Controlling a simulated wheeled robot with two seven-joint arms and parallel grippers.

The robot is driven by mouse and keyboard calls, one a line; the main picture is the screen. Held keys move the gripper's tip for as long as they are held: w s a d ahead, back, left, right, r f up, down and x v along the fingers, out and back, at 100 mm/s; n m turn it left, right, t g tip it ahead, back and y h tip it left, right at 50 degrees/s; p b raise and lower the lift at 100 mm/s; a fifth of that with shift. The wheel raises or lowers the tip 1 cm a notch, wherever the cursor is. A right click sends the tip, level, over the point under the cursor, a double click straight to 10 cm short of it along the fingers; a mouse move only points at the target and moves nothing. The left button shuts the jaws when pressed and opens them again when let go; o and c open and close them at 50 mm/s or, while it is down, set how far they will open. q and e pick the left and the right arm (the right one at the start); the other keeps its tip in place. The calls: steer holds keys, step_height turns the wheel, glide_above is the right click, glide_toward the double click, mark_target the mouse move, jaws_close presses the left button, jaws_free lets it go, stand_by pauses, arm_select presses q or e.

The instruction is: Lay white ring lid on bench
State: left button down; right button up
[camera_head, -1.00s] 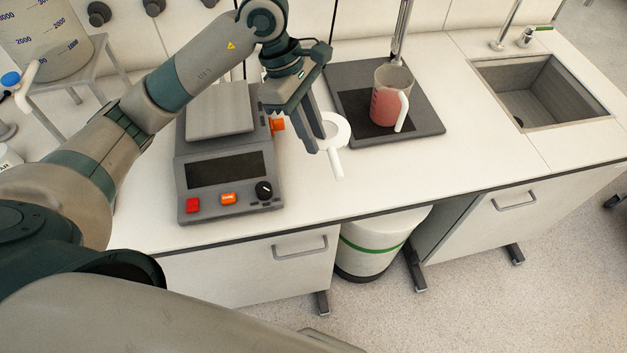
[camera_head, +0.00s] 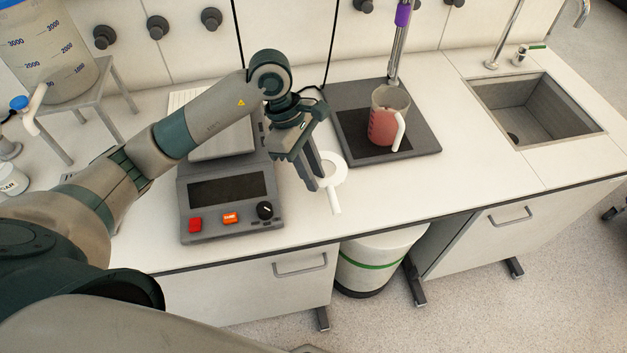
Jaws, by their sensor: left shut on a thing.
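The white ring lid (camera_head: 335,168) is a ring with a short straight handle that points down toward the bench front. My left gripper (camera_head: 322,180) is shut on the ring's left side. It holds the lid over the bench (camera_head: 390,190), between the scale and the dark stirrer base. I cannot tell whether the lid touches the bench top. My right gripper is not in the picture.
A scale (camera_head: 228,190) with red and orange buttons stands to the left. A jug of red juice (camera_head: 386,118) stands on the dark base plate (camera_head: 432,146) behind. The sink (camera_head: 535,110) is at right. Bare bench lies right of the lid.

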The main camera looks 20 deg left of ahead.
mark_target(313, 194)
arm_select(q)
steer(key=shift+f, duration=0.15)
steer(key=shift+f+p, duration=0.75)
steer(key=shift+f, duration=1.25)
steer(key=shift+f, duration=0.1)
steer(key=shift+f, duration=0.1)
steer(key=c, duration=1.6)
jaws_free()
